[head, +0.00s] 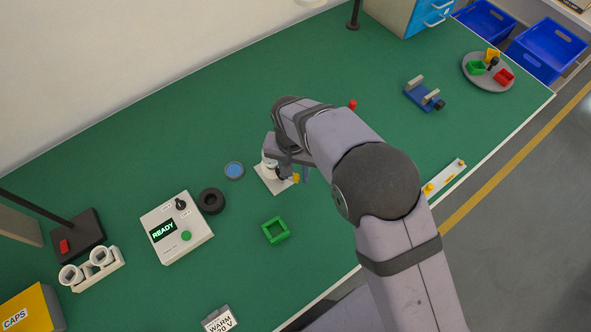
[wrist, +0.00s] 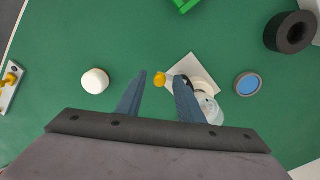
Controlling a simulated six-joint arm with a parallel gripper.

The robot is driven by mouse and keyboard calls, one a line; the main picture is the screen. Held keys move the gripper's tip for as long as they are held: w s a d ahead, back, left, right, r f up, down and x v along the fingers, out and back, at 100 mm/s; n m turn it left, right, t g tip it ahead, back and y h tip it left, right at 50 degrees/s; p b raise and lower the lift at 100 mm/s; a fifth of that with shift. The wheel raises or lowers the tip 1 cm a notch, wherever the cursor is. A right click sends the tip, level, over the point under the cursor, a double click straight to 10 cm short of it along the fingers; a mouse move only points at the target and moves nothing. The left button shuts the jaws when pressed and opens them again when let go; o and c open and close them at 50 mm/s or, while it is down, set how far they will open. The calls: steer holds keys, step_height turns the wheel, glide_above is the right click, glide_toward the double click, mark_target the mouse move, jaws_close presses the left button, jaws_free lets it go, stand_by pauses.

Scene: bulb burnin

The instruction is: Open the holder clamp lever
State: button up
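The holder is a white square plate (head: 272,184) with a white round socket on it, mid-table and partly behind my arm. It also shows in the wrist view (wrist: 181,66). A clear glass bulb (wrist: 212,108) shows at the socket, partly hidden by my right finger. The lever's yellow knob (head: 296,178) sticks out at the holder's side. In the wrist view the knob (wrist: 160,79) appears between my fingertips. My gripper (wrist: 160,75) is open around it in the picture; I cannot tell whether a finger touches it. In the head view my gripper (head: 297,168) is over the holder.
A white round object (wrist: 95,81) stands beside my left finger. A blue disc (head: 234,170), a black ring (head: 211,201), a green square frame (head: 275,230) and a control box (head: 170,246) reading READY are nearby. A white strip with yellow knobs (head: 446,178) lies right.

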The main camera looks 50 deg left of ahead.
steer(key=shift+c, duration=0.3)
jaws_close()
